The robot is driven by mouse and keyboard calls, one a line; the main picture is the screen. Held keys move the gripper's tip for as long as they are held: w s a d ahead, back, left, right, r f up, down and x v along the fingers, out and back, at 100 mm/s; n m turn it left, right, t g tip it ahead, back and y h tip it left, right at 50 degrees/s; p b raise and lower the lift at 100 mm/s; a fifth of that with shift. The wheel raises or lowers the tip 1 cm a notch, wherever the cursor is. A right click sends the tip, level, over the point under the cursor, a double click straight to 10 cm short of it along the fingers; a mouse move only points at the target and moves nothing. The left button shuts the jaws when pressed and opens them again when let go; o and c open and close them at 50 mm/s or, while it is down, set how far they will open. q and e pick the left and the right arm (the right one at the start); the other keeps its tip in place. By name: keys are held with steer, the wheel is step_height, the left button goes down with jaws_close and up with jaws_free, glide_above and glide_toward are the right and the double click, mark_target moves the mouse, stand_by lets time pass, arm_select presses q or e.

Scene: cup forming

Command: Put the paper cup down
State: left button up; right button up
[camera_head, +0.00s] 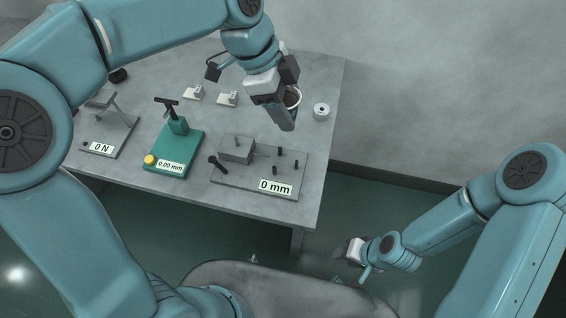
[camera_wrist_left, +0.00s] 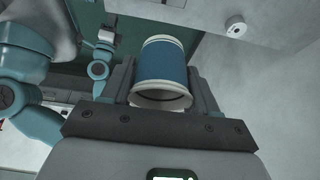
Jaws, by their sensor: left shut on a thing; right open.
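The paper cup (camera_wrist_left: 163,62) is blue with white bands at both ends. In the left wrist view it sits between the two fingers of my left gripper (camera_wrist_left: 165,88), which is shut on it. In the head view my left gripper (camera_head: 285,98) is over the back right part of the table, and only part of the cup (camera_head: 293,97) shows behind a finger. I cannot tell whether the cup touches the table. My right gripper (camera_head: 357,256) is open and empty, low and beyond the table's front right corner.
The grey table (camera_head: 318,160) carries a plate marked "0 mm" (camera_head: 240,183), a green stand marked "0.00 mm" (camera_head: 190,150) and a "0 N" device (camera_head: 103,147). Two small white-tagged pieces (camera_head: 228,98) lie behind. A white roll (camera_head: 321,111) stands near the right edge.

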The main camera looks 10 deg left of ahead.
arm_select(q)
step_height(320, 180, down, 19)
steer(key=shift+f, duration=0.1)
stand_by(0.3)
steer(key=shift+f+b, duration=0.15)
steer(key=shift+b, duration=0.25)
steer(key=o, duration=1)
steer(key=shift+r, duration=0.2)
steer(key=shift+a+r+p, duration=0.1)
steer(key=shift+r+p, duration=0.1)
steer(key=shift+p, duration=0.15)
steer(key=v, duration=1.1)
steer(key=shift+a+r, duration=0.15)
steer(key=shift+r, duration=0.2)
